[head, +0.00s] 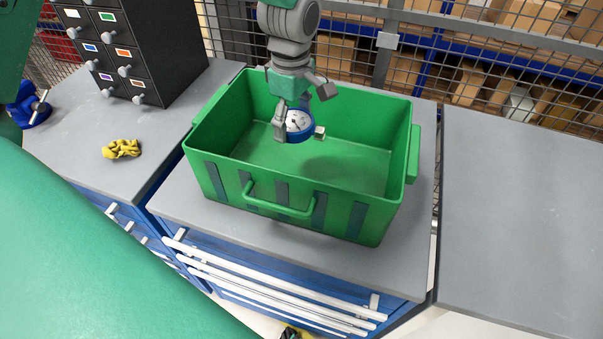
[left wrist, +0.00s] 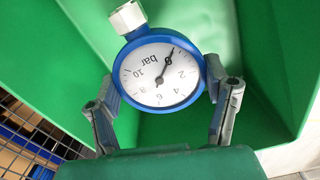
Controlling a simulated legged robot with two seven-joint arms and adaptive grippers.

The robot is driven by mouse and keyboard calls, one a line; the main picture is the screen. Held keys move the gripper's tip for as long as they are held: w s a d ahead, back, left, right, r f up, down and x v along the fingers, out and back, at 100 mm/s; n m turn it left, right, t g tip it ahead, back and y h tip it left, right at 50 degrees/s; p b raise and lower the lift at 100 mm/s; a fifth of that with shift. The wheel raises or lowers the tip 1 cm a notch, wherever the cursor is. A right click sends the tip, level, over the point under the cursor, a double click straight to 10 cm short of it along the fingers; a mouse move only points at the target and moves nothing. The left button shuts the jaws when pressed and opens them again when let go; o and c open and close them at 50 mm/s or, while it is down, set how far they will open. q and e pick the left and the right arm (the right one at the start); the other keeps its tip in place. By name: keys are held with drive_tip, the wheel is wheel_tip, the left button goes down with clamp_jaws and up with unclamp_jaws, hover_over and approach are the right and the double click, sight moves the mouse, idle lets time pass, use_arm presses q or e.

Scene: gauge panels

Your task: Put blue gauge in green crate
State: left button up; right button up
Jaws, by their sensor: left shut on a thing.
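The blue gauge (head: 298,122) has a white dial and a blue rim. My left gripper (head: 300,127) is shut on it, and the gauge appears to hang inside the upper part of the green crate (head: 278,213), above its floor. In the left wrist view the gauge (left wrist: 161,74) sits between the two fingers, its dial facing the camera and its pale fitting at the upper left. Green crate walls (left wrist: 275,50) fill the background there. The crate stands on a grey worktop and is otherwise empty where I can see. My right gripper is not in view.
A dark drawer cabinet (head: 137,50) stands at the back left. Yellow gloves (head: 121,149) and a blue vise (head: 29,106) lie on the left worktop. A wire mesh fence with boxes is behind. The grey worktop (head: 525,215) at the right is clear.

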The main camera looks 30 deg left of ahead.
use_arm(q)
approach(298, 169)
drive_tip(key=shift+d+f+b, duration=0.2)
drive_tip(key=shift+d+b, duration=0.2)
drive_tip(key=shift+d, duration=0.5)
drive_tip(key=f, duration=0.2)
drive_tip(key=a+f, duration=0.2)
drive_tip(key=f, duration=0.1)
drive_tip(key=shift+f, duration=0.75)
drive_tip(key=shift+d, duration=0.8)
drive_tip(key=o, duration=1.1)
drive_tip(key=shift+c, duration=0.2)
drive_tip(key=o, duration=0.3)
drive_tip(key=shift+o, duration=0.2)
drive_tip(key=shift+a+f, duration=0.1)
drive_tip(key=shift+a, duration=0.55)
drive_tip(key=shift+r, duration=0.25)
drive_tip(key=r, duration=0.7)
drive_tip(key=d+r, duration=0.1)
drive_tip(key=r, duration=0.2)
drive_tip(key=shift+r, duration=0.4)
drive_tip(key=shift+a+r, duration=0.25)
drive_tip(key=shift+r, duration=0.2)
drive_tip(key=shift+a, duration=0.2)
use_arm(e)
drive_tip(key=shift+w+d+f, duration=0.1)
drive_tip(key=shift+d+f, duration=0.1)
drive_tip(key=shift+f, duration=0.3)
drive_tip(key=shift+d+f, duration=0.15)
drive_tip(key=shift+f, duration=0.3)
